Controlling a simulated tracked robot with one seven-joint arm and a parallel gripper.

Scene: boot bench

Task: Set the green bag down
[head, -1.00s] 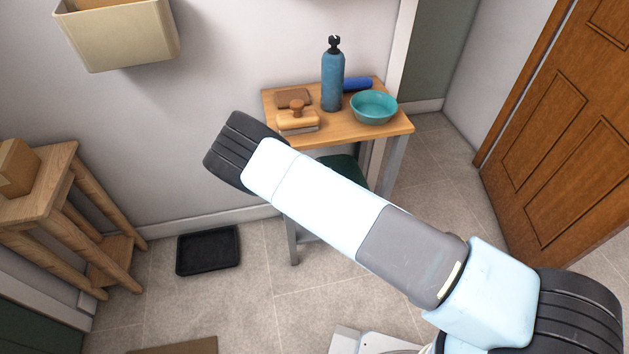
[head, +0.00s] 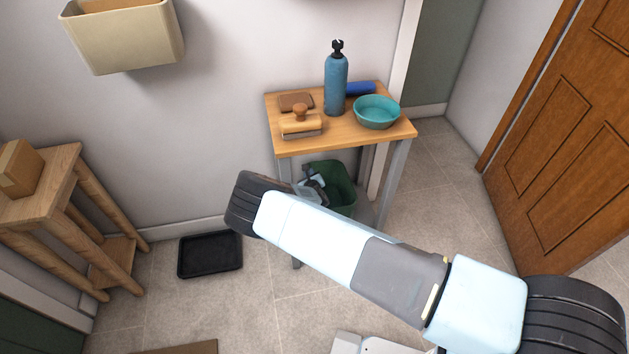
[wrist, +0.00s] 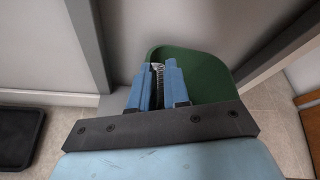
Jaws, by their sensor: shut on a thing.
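The green bag (head: 340,180) hangs or stands under the front of the small wooden table, open at the top. Its lower part is hidden behind my arm, so I cannot tell whether its base touches anything. My gripper (head: 315,188) is at its left side, partly hidden by my arm. In the wrist view the blue fingers of my gripper (wrist: 157,70) are shut at the left edge of the green bag (wrist: 205,75), with a narrow grey ribbed strip showing between them.
The small table (head: 350,131) holds a blue bottle (head: 336,87), a teal bowl (head: 376,112) and brushes. A black tray (head: 210,255) lies on the floor to the left. A wooden stand (head: 60,182) is further left. Floor to the right, before the door (head: 555,130), is clear.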

